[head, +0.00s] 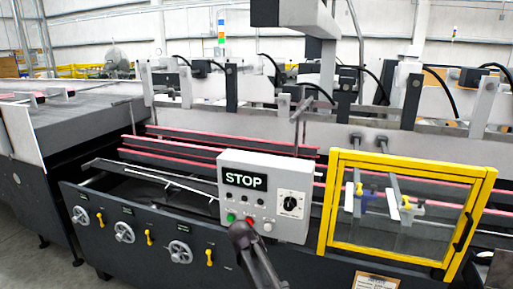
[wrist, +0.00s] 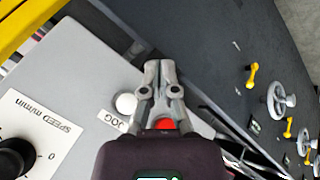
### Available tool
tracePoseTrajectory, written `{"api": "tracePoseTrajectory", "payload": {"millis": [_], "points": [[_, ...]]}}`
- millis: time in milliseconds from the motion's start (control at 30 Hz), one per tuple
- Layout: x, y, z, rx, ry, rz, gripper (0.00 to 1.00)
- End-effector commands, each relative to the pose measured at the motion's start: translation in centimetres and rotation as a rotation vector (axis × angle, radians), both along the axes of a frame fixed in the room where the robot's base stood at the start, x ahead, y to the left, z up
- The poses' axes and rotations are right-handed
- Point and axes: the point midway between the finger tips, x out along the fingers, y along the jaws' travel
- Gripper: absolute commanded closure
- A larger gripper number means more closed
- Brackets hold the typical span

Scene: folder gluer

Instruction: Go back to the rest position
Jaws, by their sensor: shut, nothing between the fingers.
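My gripper (wrist: 160,66) is shut and empty in the wrist view, its fingertips together over the lower edge of the grey control panel (wrist: 75,70). A red button (wrist: 165,125) shows between the finger links, and a white button (wrist: 126,103) marked JOG is just left of the fingers. In the head view my dark arm rises from the bottom to the panel (head: 262,167)'s lower edge; the fingers cannot be made out there. The panel carries a STOP display (head: 244,180), a green button (head: 230,217) and a black dial (head: 290,203). Contact with the panel cannot be told.
A yellow-framed guard (head: 325,215) stands right of the panel. Handwheels (head: 124,232) and yellow levers (head: 149,238) stick out from the machine's dark front at left. Red-edged belts (head: 170,158) run behind. Open floor (head: 35,250) shows at lower left.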

Motion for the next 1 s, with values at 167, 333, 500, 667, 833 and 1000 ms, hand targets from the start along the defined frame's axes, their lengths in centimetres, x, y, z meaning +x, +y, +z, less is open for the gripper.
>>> {"api": "tracePoseTrajectory", "payload": {"millis": [167,333,500,667,833,1000], "points": [[-5.0,-6.0,-1.4,0.103,0.109,-0.111,1.00],[-9.7,-10.2,-2.4,0.212,0.209,-0.205,1.00],[-14.5,-13.2,-3.1,0.326,0.298,-0.283,1.00],[-17.8,-14.8,-3.3,0.412,0.358,-0.332,1.00],[-19.4,-15.3,-3.3,0.461,0.389,-0.354,1.00],[-19.6,-15.4,-3.3,0.470,0.396,-0.357,1.00]]}}
